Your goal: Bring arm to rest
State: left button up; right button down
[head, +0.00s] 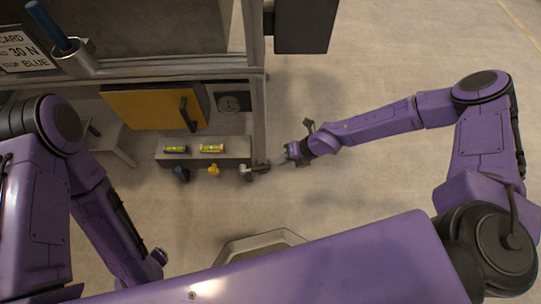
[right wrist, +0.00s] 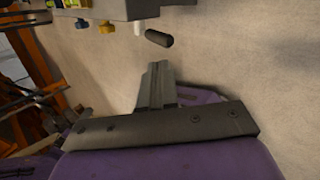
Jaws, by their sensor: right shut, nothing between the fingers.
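My right arm reaches in from the right in the head view. Its gripper (head: 283,160) is shut and empty, just right of a dark handle (head: 262,168) at the front right of the bench. In the right wrist view the shut fingers (right wrist: 157,72) point at the dark handle (right wrist: 158,38), with a small gap of floor showing between them. My left arm hangs at the left of the head view; its fingers do not show.
A grey panel (head: 235,147) carries two spirit levels (head: 176,149) (head: 211,148), with a blue knob (head: 181,174) and a yellow knob (head: 213,170) below. A yellow door (head: 150,108) with a dark handle is behind. Open floor (head: 370,190) lies to the right.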

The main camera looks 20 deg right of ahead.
pick_arm(q)
jog(key=shift+s+r, duration=0.1)
jog(key=shift+r, duration=0.25)
dwell(0.3)
